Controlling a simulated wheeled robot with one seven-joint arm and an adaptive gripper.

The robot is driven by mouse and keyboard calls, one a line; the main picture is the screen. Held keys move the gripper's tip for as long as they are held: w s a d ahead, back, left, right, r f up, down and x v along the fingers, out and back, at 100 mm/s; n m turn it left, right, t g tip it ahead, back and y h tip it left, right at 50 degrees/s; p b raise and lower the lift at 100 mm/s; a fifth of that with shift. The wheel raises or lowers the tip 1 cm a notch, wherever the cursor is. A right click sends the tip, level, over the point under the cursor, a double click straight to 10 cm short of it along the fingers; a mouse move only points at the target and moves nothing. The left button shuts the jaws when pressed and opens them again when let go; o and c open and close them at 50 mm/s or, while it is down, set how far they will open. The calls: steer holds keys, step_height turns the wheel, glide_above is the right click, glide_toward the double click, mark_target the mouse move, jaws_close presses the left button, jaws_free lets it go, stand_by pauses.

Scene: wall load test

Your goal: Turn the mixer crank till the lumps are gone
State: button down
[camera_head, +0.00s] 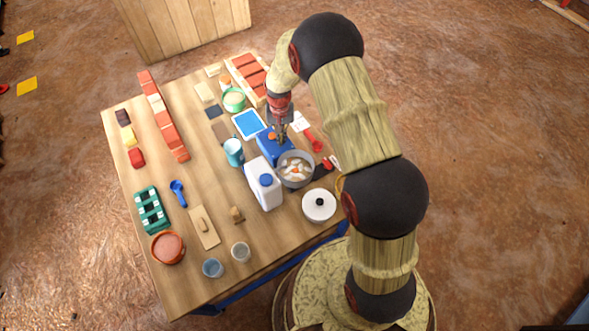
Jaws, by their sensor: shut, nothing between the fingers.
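The mixer has a blue body (268,152) and stands on the right part of the wooden table. A grey bowl (280,180) sits at its front, with a pale mix and several whitish and orange lumps in it. A small orange part shows on top of the blue body; I cannot tell whether it is the crank. My gripper (282,140) points down just above and behind the bowl, over the right end of the blue body. It is shut and empty. I cannot tell whether it touches the mixer, and it hides part of it.
A white jug (264,186) with a blue cap stands close left of the bowl, and a light-blue cup (234,152) is behind it. A white lidded pot (319,205) is in front right. A row of bricks (164,115) lies left.

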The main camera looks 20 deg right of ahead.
steer(key=shift+f, duration=0.15)
steer(key=shift+r+p, duration=0.5)
steer(key=shift+r, duration=0.3)
stand_by(0.3)
stand_by(0.3)
